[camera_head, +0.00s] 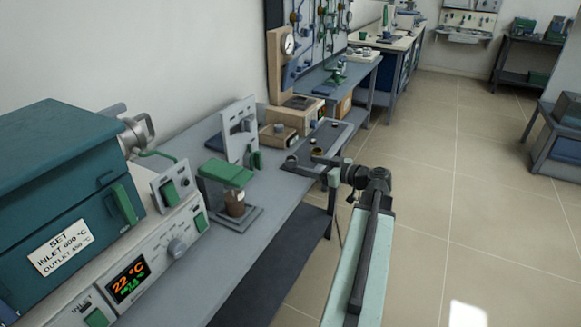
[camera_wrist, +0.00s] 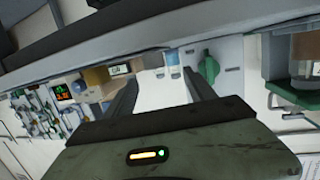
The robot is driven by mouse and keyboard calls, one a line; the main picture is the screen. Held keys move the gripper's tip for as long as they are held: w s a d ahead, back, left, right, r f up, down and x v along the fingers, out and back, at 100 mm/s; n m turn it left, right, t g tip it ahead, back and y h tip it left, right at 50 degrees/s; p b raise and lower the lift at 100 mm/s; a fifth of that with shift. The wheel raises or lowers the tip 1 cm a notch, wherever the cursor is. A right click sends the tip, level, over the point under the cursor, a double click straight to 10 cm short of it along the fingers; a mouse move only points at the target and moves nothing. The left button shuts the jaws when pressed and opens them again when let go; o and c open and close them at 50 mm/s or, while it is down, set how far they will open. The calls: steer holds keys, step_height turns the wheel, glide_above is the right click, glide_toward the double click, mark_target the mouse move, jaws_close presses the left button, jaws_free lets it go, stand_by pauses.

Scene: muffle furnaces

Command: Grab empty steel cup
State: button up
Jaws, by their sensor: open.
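A small grey steel cup (camera_head: 292,160) stands on the grey bench near its front edge in the head view. It looks empty, but it is too small to be sure. Two other small cups, one (camera_head: 317,150) with a yellowish inside, stand farther back on the bench. My gripper (camera_head: 318,167) is at the bench's front edge, to the right of the grey cup and apart from it. In the tilted wrist view my gripper (camera_wrist: 163,78) is open, with nothing between its fingers. A small pale-blue vessel (camera_wrist: 171,58) shows beyond the fingertips; I cannot tell which cup it is.
A teal furnace (camera_head: 60,190) with a controller reading 22 °C stands at the left. A green-topped device with a brown jar (camera_head: 235,204) and an upright white panel (camera_head: 239,132) stand on the bench (camera_head: 270,222).

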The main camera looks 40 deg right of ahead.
mark_target(287, 157)
steer(key=x, duration=0.4)
steer(key=d+b+x, duration=0.1)
steer(key=x, duration=0.2)
steer(key=shift+w, duration=0.15)
jaws_close()
steer(key=shift+r, duration=0.15)
